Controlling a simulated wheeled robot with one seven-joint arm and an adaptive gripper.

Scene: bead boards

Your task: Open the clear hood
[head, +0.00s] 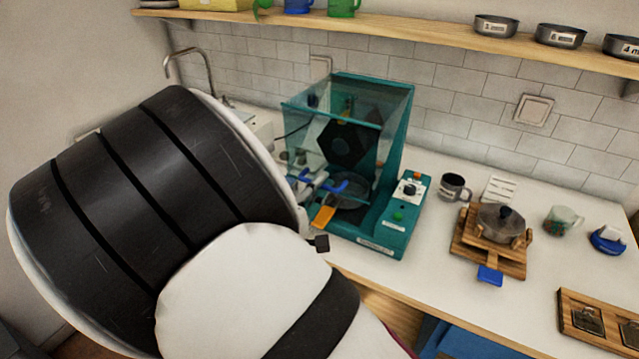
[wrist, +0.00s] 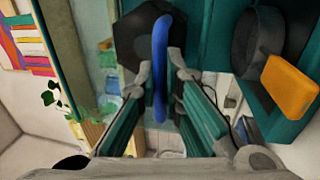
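The clear hood (head: 395,100) is on the teal machine (head: 395,225) and appears to be down over its front. A blue handle (head: 345,187) sticks out at the hood's front, and it also shows in the wrist view (wrist: 161,50) as an upright bar. My gripper (head: 318,181) is at this handle. In the wrist view my two fingers (wrist: 164,78) stand apart on either side of the blue bar, with small gaps visible beside it. The gripper looks open around the handle. My arm hides the machine's lower left side in the head view.
A dark pan with an orange handle (head: 323,216) sits low at the machine's front, close to my gripper. A control box with a green button (head: 398,215) is on the right. A grey mug (head: 453,187) and wooden stand (head: 460,245) are farther right. A shelf (head: 430,29) runs above.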

